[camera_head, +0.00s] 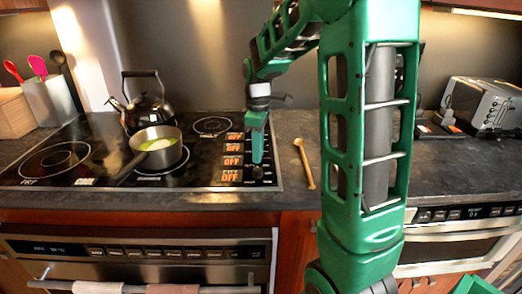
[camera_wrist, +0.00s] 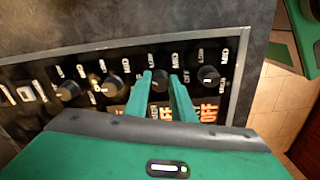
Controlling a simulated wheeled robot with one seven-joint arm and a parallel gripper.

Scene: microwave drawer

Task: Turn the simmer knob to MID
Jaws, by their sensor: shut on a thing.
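My gripper (camera_head: 257,160) reaches down onto the knob strip at the right side of the black cooktop (camera_head: 100,150). In the wrist view, its two green fingers (camera_wrist: 161,76) stand either side of a black knob (camera_wrist: 160,81), the second from the right in the row, and are shut on it. I cannot read which burner name belongs to this knob. LOW, MID, HIGH and OFF marks surround the knobs. The orange displays (camera_head: 231,161) beside the strip read OFF; the nearest one reads FRY OFF. The held knob's pointer is hard to make out.
Other knobs flank it: one on the right (camera_wrist: 208,76) and one on the left (camera_wrist: 112,85). A pot (camera_head: 157,158) and a black kettle (camera_head: 147,112) stand on the cooktop. A wooden spoon (camera_head: 304,163) lies on the counter to the right. A toaster (camera_head: 480,105) stands farther right.

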